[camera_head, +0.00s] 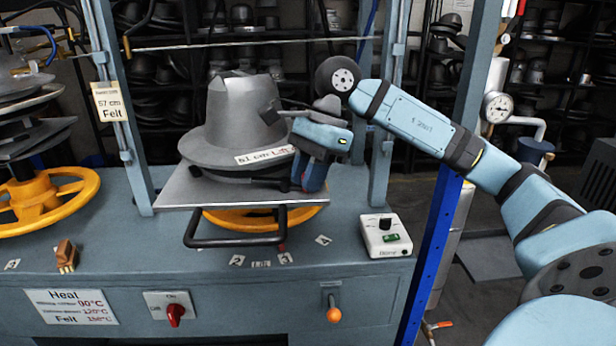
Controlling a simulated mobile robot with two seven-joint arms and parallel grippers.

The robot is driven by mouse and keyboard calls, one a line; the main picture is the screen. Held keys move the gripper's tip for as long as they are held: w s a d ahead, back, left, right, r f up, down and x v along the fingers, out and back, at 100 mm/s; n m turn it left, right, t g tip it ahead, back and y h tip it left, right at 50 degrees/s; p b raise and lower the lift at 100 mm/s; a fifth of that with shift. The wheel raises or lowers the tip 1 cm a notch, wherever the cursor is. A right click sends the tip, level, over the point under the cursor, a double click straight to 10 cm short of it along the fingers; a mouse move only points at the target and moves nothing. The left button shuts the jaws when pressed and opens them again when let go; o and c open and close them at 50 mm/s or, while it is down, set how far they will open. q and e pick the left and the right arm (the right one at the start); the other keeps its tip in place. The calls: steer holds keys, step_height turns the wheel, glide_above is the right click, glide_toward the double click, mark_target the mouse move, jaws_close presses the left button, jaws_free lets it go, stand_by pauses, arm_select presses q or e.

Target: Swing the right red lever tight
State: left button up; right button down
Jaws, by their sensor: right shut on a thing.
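My right gripper (308,177) reaches in from the right and is down at the right side of the grey hat form (230,118), close to the plate (172,188) under its brim. It is shut. A small bit of red shows between its fingers, which fits the right red lever; most of the lever is hidden by the gripper. A label reading 61 cm sits on the brim beside the gripper. My left gripper is not in view.
A yellow handwheel (240,219) and a black bar handle (235,242) sit below the plate. Blue press posts (384,110) stand close beside my right arm. A white control box (386,236) stands on the bench to the right.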

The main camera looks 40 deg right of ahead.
mark_target(288, 201)
steer(key=shift+s+a+f+m+t, duration=0.1)
steer(key=shift+a+m+t, duration=0.1)
steer(key=shift+m, duration=0.25)
steer(key=shift+s+a+m+t, duration=0.1)
steer(key=shift+m+t, duration=0.1)
steer(key=shift+m, duration=0.25)
steer(key=m, duration=0.1)
steer(key=m+t, duration=0.1)
steer(key=shift+s+a+m+h+b, duration=0.15)
steer(key=shift+a+m+h+b, duration=0.15)
steer(key=shift+a+m+b, duration=0.1)
steer(key=m, duration=0.1)
steer(key=a+m+t, duration=0.1)
steer(key=m, duration=0.1)
steer(key=shift+a+h, duration=0.1)
steer(key=shift+h, duration=0.3)
steer(key=shift+a+m+t+h, duration=0.3)
steer(key=shift+a+m, duration=0.05)
steer(key=shift+m, duration=0.85)
steer(key=c, duration=1.3)
jaws_free()
